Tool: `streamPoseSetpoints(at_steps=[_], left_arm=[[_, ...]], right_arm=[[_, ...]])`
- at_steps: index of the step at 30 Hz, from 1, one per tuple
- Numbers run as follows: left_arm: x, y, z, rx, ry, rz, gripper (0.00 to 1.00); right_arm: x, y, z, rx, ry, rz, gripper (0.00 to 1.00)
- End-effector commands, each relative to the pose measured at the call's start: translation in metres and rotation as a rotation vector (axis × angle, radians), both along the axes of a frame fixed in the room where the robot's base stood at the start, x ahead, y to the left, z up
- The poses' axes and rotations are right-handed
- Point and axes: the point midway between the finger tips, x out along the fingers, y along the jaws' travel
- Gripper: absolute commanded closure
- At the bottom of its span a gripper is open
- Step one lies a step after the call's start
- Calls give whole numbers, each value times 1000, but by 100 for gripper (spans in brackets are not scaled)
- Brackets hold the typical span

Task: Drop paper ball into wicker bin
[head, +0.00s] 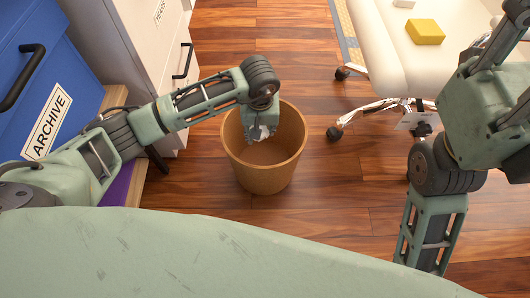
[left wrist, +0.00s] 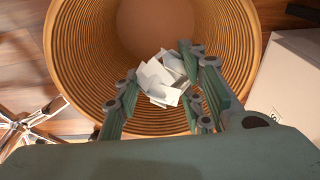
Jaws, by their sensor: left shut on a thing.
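The wicker bin (head: 262,172) is a round tan bin standing upright on the wooden floor near the middle of the head view. My left gripper (head: 263,132) points down at the bin's mouth. In the left wrist view the bin's ribbed inner wall (left wrist: 90,60) surrounds the view of the fingers. The paper ball (left wrist: 165,78), white and crumpled, is between the fingers of my left gripper (left wrist: 165,90), which is shut on it. The ball partly shows in the head view (head: 262,131). My right arm is at the right; its gripper is not visible.
A blue archive box (head: 60,75) and a pale cabinet (head: 140,50) stand at the left. A cream office chair (head: 385,40) with wheels stands at the upper right, a yellow block (head: 425,31) on its seat. Wooden floor around the bin is clear.

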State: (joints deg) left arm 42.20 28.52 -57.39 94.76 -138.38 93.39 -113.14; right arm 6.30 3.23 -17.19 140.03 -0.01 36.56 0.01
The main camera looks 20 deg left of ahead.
Motion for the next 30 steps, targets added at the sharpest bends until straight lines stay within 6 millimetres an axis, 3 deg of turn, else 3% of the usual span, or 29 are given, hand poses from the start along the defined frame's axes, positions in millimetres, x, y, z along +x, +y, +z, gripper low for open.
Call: streamPoseSetpoints(at_steps=[8,9,16,25,30], left_arm=[[0,0,-1,0,0,0,77],[0,0,-1,0,0,0,61],[0,0,-1,0,0,0,41],[0,0,0,0,0,0,41],[-1,0,16,0,-3,-1,41]], right_arm=[[0,0,1,0,-2,0,63],[0,0,1,0,-2,0,63],[0,0,1,0,-2,0,63],[0,0,1,0,-1,-1,63],[0,0,1,0,-1,-1,63]])
